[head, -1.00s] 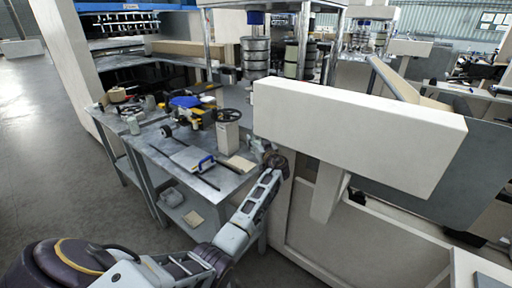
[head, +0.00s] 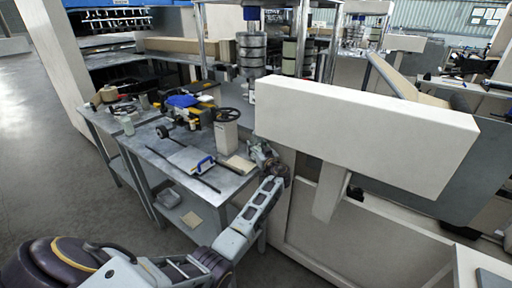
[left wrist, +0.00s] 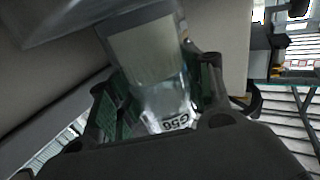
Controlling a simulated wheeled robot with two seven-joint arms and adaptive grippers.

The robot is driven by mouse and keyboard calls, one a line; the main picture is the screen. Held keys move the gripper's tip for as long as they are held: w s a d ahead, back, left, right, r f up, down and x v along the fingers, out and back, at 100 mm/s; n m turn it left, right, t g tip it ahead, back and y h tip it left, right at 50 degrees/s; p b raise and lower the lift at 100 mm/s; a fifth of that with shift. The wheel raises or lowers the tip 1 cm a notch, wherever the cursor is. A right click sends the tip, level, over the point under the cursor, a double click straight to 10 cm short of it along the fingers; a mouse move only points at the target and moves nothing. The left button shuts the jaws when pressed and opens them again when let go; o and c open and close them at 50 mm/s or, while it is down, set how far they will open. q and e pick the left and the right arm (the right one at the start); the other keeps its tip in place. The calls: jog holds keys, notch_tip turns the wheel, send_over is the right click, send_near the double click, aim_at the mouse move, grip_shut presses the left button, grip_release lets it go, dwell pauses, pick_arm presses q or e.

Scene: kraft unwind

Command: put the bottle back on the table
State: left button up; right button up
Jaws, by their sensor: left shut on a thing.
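My left gripper (head: 262,156) is at the right end of the metal worktable (head: 190,150), beside a beige machine panel. In the left wrist view its two dark fingers (left wrist: 165,92) are shut on a clear bottle (left wrist: 172,100) with a pale label. The bottle is tilted in the picture, and printed characters show at its near end. In the head view I cannot make out the held bottle clearly. My right gripper is not in view.
The worktable carries a white box with a black handwheel (head: 227,127), a blue-handled tool (head: 204,163), a pale flat block (head: 239,164) and a small clear container (head: 128,126). A large beige machine block (head: 365,135) stands right of my arm.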

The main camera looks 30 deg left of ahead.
pick_arm(q)
jog(key=shift+a+f, duration=0.1)
jog(key=shift+a, duration=0.05)
jog(key=o, duration=1.4)
jog(key=shift+c, duration=0.2)
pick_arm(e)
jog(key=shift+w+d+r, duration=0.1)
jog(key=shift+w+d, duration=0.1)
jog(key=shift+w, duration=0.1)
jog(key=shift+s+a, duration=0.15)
pick_arm(q)
jog(key=shift+s+d, duration=0.35)
jog(key=shift+d, duration=0.2)
jog(key=b+v, duration=0.1)
jog(key=v, duration=1)
jog(key=shift+b, duration=0.3)
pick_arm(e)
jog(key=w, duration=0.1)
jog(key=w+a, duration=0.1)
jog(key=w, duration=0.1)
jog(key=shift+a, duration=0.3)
